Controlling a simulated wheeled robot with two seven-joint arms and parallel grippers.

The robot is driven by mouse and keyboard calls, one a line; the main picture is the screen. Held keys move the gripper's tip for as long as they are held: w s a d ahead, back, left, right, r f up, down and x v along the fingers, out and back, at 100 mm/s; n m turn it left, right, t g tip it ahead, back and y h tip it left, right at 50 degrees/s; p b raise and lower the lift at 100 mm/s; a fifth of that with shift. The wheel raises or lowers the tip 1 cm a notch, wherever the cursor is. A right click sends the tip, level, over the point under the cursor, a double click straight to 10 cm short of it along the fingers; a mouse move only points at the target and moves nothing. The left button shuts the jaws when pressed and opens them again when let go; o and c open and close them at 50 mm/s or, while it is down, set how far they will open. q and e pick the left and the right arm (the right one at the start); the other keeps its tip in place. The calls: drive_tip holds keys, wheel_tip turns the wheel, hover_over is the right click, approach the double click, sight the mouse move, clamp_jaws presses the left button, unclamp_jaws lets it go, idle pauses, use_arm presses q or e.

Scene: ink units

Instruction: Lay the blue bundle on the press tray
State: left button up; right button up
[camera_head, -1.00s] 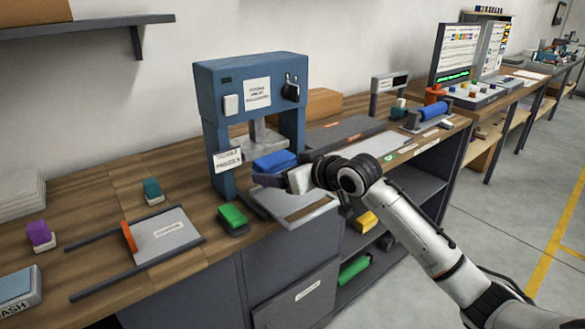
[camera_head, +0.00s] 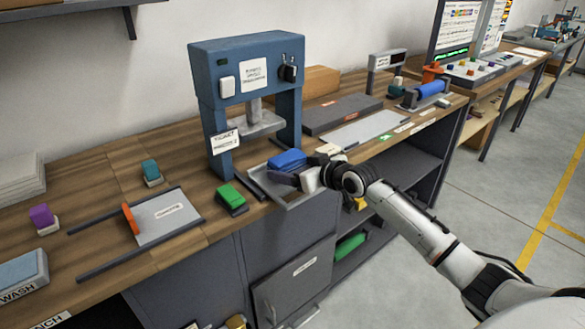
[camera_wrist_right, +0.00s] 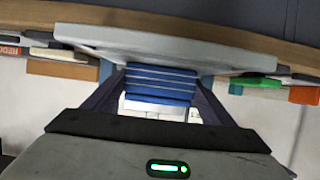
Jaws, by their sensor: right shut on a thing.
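The blue bundle (camera_head: 287,159) is held between the dark fingers of my right gripper (camera_head: 281,172), in front of the blue press (camera_head: 215,85). The grey press tray (camera_head: 305,199) sticks out from the press, and the bundle is over it or on it; I cannot tell whether they touch. In the right wrist view the bundle (camera_wrist_right: 160,83) lies between the two fingers, its far end close to a pale grey slab (camera_wrist_right: 170,45). The near finger hides the bundle's lower side. My left gripper is not in view.
A green block (camera_head: 231,198) stands on the bench left of the tray. A sliding plate (camera_head: 168,217) with an orange bar and a teal block (camera_head: 151,171) lie further left. A dark grey slab (camera_head: 340,113) and a pale panel (camera_head: 367,130) lie right of the press.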

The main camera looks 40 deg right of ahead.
drive_tip(key=shift+f, duration=0.1)
drive_tip(key=o, duration=1.1)
drive_tip(key=shift+o, duration=0.2)
drive_tip(key=shift+r, duration=0.25)
drive_tip(key=a+v, duration=0.1)
drive_tip(key=v, duration=1.1)
drive_tip(key=s+a+f+g, duration=0.1)
drive_tip(key=s+a+f, duration=0.25)
drive_tip(key=f, duration=0.35)
drive_tip(key=s+a+f+g, duration=0.1)
drive_tip(key=s+a+f, duration=0.25)
drive_tip(key=f, duration=0.35)
drive_tip(key=s+a+f+g, duration=0.1)
drive_tip(key=s+a+f, duration=0.1)
drive_tip(key=s+f, duration=0.35)
drive_tip(key=s+a+f+n+g+y, duration=0.1)
drive_tip(key=s+a+f, duration=1)
drive_tip(key=a, duration=0.3)
drive_tip(key=shift+s+a+f+g, duration=0.2)
drive_tip(key=shift+s+a+g, duration=0.2)
drive_tip(key=shift+s, duration=0.45)
